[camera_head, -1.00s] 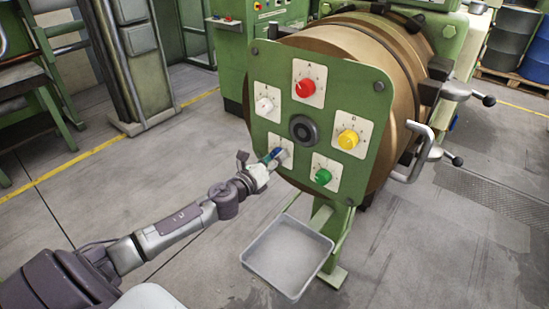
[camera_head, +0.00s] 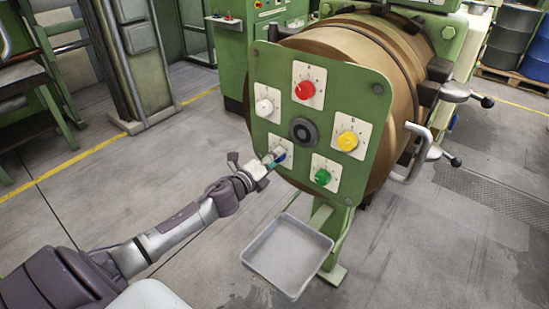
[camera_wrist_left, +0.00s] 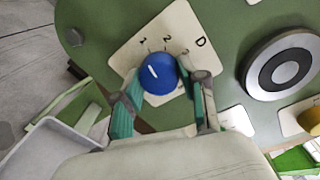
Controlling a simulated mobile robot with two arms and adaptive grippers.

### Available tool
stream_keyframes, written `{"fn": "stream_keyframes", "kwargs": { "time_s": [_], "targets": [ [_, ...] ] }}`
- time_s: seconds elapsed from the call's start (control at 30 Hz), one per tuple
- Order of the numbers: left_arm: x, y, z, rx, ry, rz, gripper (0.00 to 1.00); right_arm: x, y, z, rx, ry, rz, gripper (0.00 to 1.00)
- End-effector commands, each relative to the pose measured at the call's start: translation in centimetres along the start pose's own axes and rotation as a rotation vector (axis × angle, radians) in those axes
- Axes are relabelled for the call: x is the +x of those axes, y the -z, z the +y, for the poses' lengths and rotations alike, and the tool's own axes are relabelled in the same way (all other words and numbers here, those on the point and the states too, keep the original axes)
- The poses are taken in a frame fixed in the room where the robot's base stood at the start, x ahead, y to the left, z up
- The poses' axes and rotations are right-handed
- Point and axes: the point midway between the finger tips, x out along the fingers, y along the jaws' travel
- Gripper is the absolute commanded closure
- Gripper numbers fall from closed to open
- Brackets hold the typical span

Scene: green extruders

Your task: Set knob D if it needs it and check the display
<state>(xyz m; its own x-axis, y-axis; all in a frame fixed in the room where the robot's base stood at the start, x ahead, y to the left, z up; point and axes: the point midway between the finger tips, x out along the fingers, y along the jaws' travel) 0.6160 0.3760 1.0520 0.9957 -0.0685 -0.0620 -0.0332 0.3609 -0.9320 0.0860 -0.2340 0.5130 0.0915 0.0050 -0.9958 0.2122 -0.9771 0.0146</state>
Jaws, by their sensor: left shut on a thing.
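Blue knob D (camera_wrist_left: 158,73) is on a white plate marked "D" (camera_wrist_left: 178,30) with numbers around it. A short white line on the knob points toward the upper left in the wrist view; the exact number is unclear. My left gripper (camera_head: 270,160) is shut on the knob, with one finger on each side. In the head view the gripper hides part of the knob and its plate (camera_head: 284,144). My right gripper is not in view. I can make out no display.
The green panel (camera_head: 365,100) also has red (camera_head: 305,90), white (camera_head: 264,107), yellow (camera_head: 347,141) and green (camera_head: 322,177) knobs around a dark central hub (camera_head: 303,131). A grey tray (camera_head: 266,272) is below the panel.

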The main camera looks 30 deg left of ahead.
Motion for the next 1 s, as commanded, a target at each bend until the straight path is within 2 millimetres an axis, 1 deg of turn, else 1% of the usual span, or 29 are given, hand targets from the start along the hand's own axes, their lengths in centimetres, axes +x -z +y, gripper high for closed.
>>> {"fn": "stream_keyframes", "kwargs": {
  "time_s": [0.43, 0.47, 0.5, 0.6, 0.87, 1.0],
  "targets": [
    [0.01, -0.10, -0.01, -0.013, 0.000, -0.001, 0.93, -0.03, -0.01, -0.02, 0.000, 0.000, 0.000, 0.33],
    [0.02, -0.09, -0.01, -0.013, 0.000, -0.001, 0.55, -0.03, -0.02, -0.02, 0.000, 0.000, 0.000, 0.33],
    [0.02, -0.09, -0.02, -0.012, 0.000, -0.001, 0.48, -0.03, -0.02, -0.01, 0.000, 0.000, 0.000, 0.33],
    [0.02, -0.07, -0.01, -0.011, 0.000, -0.001, 0.32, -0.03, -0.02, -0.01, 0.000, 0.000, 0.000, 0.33],
    [0.00, -0.03, 0.00, -0.010, 0.000, 0.000, 0.32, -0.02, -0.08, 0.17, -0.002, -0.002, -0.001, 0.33],
    [-0.63, 0.02, 0.10, -0.010, -0.001, 0.001, 0.32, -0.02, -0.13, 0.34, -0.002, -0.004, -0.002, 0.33]
  ]
}}
